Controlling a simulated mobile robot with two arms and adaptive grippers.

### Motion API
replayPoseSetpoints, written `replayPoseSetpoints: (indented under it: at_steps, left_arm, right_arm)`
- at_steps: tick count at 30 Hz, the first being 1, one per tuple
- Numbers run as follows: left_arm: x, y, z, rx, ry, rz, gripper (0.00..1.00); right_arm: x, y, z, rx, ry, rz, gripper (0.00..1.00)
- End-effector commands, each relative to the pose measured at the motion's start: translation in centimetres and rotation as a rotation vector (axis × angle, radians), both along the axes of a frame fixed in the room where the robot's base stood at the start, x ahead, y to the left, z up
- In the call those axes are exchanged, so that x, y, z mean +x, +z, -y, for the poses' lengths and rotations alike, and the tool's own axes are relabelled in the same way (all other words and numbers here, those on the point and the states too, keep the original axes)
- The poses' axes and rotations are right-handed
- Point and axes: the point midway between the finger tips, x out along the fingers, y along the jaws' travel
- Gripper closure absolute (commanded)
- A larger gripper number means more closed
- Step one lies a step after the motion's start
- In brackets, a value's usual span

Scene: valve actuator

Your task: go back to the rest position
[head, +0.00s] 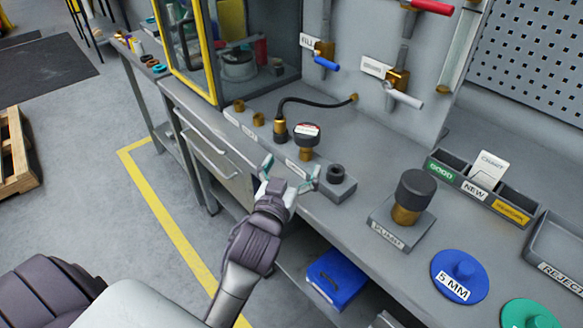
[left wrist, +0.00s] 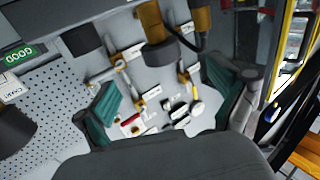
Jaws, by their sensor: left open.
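My left gripper (head: 289,178) is open and empty in the head view, just in front of the bench's front edge, near the valve block with the gauge (head: 306,138). In the left wrist view its two green fingertips (left wrist: 168,98) stand wide apart with nothing between them. A brass fitting with a dark body (left wrist: 160,40) shows beyond the fingers at the top of that view. My right gripper is in neither view.
A PUMP knob (head: 413,190) stands on the bench to the right, with a sorting tray (head: 478,190) behind it. Blue (head: 460,275) and green (head: 530,314) discs lie front right. Valves with blue (head: 326,62), white (head: 403,95) and red (head: 432,7) handles line the back panel. Open floor lies left.

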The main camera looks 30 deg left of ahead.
Motion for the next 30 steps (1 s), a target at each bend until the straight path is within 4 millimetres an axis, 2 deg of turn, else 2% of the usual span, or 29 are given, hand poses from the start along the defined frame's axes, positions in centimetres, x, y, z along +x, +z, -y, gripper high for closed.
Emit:
replayPoseSetpoints:
  at_steps: [4,18,21,23,26,27,30]
  left_arm:
    - [-0.8,0.0,0.1,0.0,0.0,0.0,0.04]
    - [-0.8,0.1,0.2,0.0,0.0,0.002,0.04]
    - [-1.1,-0.4,0.1,-0.001,0.001,-0.021,0.04]
    - [-1.6,-1.6,0.1,-0.005,0.002,-0.074,0.04]
    - [-3.9,-5.5,0.1,-0.015,-0.001,-0.259,0.04]
    - [-5.3,-7.5,0.2,-0.018,-0.009,-0.357,0.04]
    - [-9.2,-11.7,0.9,-0.018,-0.046,-0.593,0.04]
  right_arm:
    - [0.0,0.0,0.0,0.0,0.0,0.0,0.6]
    - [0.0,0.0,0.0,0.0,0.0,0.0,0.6]
    - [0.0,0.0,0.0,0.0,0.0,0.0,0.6]
    - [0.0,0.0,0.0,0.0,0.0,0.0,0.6]
    - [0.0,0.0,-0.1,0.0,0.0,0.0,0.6]
    - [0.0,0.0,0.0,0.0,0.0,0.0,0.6]
    - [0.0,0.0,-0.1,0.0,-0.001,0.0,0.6]
